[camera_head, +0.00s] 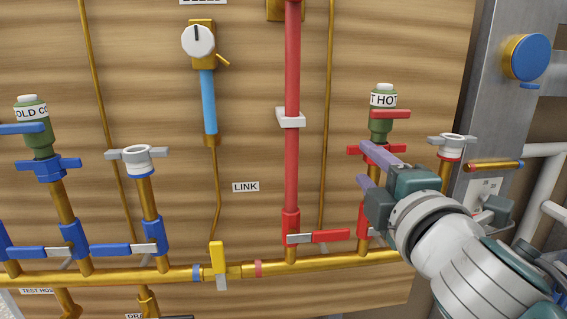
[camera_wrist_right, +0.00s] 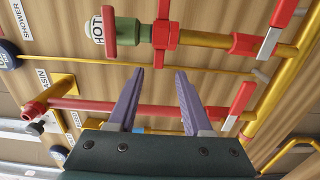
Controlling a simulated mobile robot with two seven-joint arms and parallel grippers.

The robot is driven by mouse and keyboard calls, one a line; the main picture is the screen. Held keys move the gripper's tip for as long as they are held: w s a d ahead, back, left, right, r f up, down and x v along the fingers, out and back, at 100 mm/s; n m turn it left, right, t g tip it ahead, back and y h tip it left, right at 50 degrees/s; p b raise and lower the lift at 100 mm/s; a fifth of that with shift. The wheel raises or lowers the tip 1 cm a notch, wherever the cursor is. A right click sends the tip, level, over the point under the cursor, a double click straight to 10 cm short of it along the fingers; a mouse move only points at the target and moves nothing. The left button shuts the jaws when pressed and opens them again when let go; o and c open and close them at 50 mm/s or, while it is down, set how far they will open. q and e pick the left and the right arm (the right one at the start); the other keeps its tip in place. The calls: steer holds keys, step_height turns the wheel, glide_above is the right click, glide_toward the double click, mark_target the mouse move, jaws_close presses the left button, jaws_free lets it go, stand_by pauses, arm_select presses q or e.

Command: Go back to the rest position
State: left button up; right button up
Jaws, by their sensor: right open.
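My right gripper (camera_head: 368,166) is in front of the hot-side pipes at the right of the board in the head view. Its two purple fingers are apart and nothing is between them. In the right wrist view the open fingers (camera_wrist_right: 158,92) point toward the board, with a red pipe (camera_wrist_right: 85,104) behind them. A green-bodied valve with a HOT label (camera_head: 383,104) stands just above the fingers in the head view. It also shows at the top of the wrist view (camera_wrist_right: 128,31). My left gripper is not in view.
A red vertical pipe (camera_head: 292,150) stands left of my right gripper. A brass manifold (camera_head: 180,274) with a yellow-handled valve (camera_head: 217,258) runs along the bottom. A grey post (camera_head: 490,90) with a blue knob (camera_head: 530,57) stands at right. Blue-handled valves (camera_head: 48,168) are at left.

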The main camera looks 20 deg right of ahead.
steer(key=shift+r, duration=0.1)
stand_by(0.3)
steer(key=s+d+m+g+h+p, duration=0.1)
steer(key=s+d+m+g+p, duration=0.1)
steer(key=s+m+g+p, duration=0.7)
steer(key=s+a+m+g+y+p, duration=0.25)
steer(key=s+a, duration=0.25)
steer(key=s, duration=0.4)
steer(key=s+a+m+g+y+p, duration=0.25)
steer(key=s+a, duration=0.25)
steer(key=s, duration=0.5)
step_height(320, 180, up, 38)
steer(key=w+p, duration=0.1)
steer(key=p, duration=3.5)
steer(key=shift+d+f+n, duration=0.2)
steer(key=shift+d+n, duration=0.1)
steer(key=shift+d, duration=0.15)
